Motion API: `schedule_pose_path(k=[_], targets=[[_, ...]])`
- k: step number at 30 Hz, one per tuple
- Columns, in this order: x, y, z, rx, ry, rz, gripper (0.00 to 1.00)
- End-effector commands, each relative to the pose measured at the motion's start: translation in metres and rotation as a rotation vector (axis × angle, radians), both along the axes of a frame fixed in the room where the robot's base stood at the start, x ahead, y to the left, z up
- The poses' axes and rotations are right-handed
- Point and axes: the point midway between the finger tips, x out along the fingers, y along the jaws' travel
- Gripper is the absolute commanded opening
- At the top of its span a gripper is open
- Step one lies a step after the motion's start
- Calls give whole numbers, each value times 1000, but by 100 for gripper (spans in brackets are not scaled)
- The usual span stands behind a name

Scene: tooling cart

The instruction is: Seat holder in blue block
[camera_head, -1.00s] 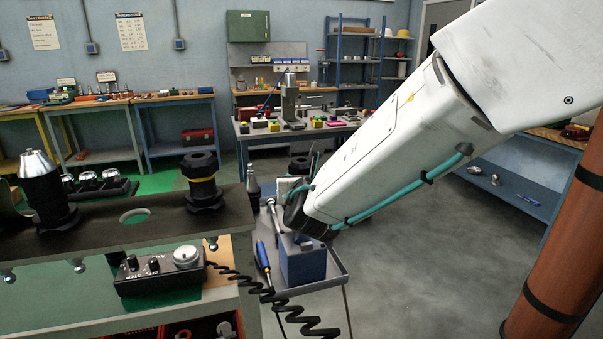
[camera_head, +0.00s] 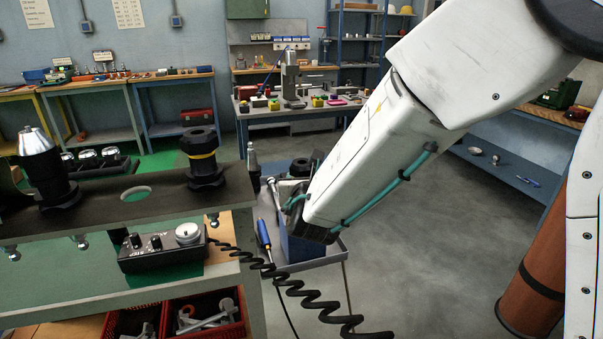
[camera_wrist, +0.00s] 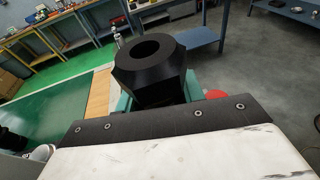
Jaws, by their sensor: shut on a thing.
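The black holder (camera_wrist: 148,70), with a round hole in its top and a faceted collar, is in my gripper (camera_wrist: 155,97). The teal fingers show on both sides of it in the wrist view, and its lower end is hidden. The blue block (camera_head: 303,250) stands on the grey cart tray in the head view. My arm's end covers its upper part. The gripper and holder are mostly hidden behind the arm there, so I cannot tell whether the holder touches the block.
A blue-handled screwdriver (camera_head: 264,236) lies on the grey tray (camera_head: 325,258) left of the block. A bench with a black rack (camera_head: 110,205), a control box (camera_head: 160,252) and a coiled cable (camera_head: 300,292) stands left. Open floor lies right.

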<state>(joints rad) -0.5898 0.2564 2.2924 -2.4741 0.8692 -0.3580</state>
Motion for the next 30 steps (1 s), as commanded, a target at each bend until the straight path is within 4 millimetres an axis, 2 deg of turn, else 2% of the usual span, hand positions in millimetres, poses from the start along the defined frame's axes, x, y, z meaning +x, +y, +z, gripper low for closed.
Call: schedule_pose_path(k=[21, 30], targets=[[1, 0, -39, 1, -4, 0, 0], [0, 0, -49, 1, 0, 0, 0]])
